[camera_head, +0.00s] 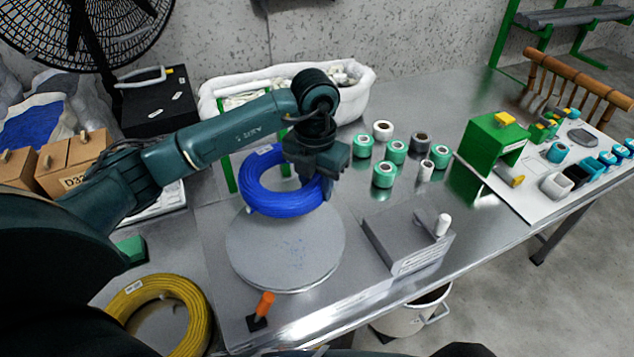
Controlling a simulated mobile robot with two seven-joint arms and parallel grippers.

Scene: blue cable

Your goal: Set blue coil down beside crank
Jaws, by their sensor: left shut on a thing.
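The blue coil (272,207) is a thick ring of blue cable at the back edge of the round grey disc (285,250). My left gripper (318,185) comes down from above onto the coil's right side and is shut on it; the fingertips are partly hidden. I cannot tell whether the coil touches the disc or hangs just above it. A grey box with a white-knobbed crank (442,224) stands on the metal table to the right of the disc. A small orange handle (264,304) stands at the disc's front left. My right gripper is not in view.
Several green, white and grey tape rolls (384,174) stand behind the grey box. A white-lined basket (352,100) is at the back. A yellow coil (160,312) lies at the lower left. Bare metal table (362,295) shows between disc and grey box.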

